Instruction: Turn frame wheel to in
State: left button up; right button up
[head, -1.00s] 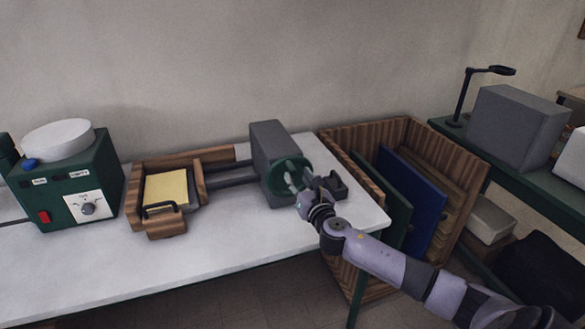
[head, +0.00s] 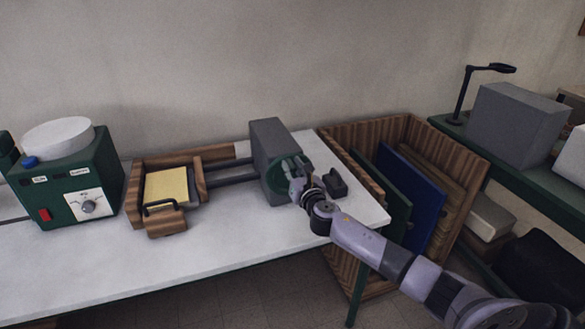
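The frame wheel (head: 281,187) is a green disc on the right face of a grey block (head: 262,150) on the white table. My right gripper (head: 293,170) is at the wheel, its fingers in front of the disc's upper right part. The fingers overlap the wheel in the picture, and I cannot tell whether they grip it. Two dark rods (head: 231,172) join the block to a wooden frame (head: 200,180) holding a yellow pad (head: 168,187). The frame has a dark handle (head: 160,207) at its front. My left gripper is out of view.
A small dark block (head: 335,184) sits beside the wheel near the table's right end. A green machine (head: 75,185) with a white dial stands at left. A wooden crate (head: 340,135) with upright boards stands right of the table. The table front (head: 130,260) is clear.

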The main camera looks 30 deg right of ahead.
grip_shut()
dwell(0.3)
jog(key=shift+d+m, duration=0.15)
jog(key=shift+m, duration=0.15)
jog(key=shift+s+d+f+m+b, duration=0.3)
jog(key=shift+d+m+b, duration=0.4)
jog(key=shift+m, duration=1.05)
jog(key=shift+s+d+f+m+b, duration=0.15)
jog(key=shift+d+f+m+b, duration=0.25)
jog(key=shift+d+m, duration=1.05)
jog(key=shift+s+d+f+m+b, duration=0.25)
jog(key=shift+d+m+b, duration=0.3)
jog(key=shift+m, duration=1.55)
jog(key=shift+f, duration=0.1)
